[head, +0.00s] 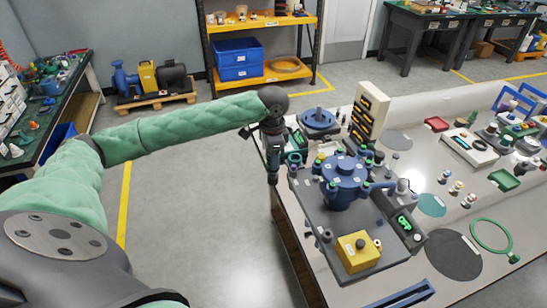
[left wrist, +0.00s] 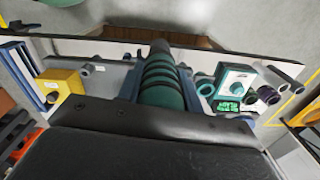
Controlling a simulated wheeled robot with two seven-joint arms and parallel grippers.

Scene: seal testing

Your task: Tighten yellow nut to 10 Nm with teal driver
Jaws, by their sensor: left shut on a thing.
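My left gripper (head: 272,155) hangs at the left edge of the work table, beside the blue flanged fixture (head: 343,185). It is shut on the teal driver, a ribbed teal handle with dark bands (left wrist: 163,85) that stands out in front of the jaws in the left wrist view. In the head view the driver is mostly hidden by the gripper. The fixture carries several small coloured nuts around its top. They are too small to tell the yellow nut surely. My right gripper is not in view.
A teal box (left wrist: 235,82) with green digits shows in the left wrist view. A beige rack (head: 369,112) stands behind. The floor left of the table is clear.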

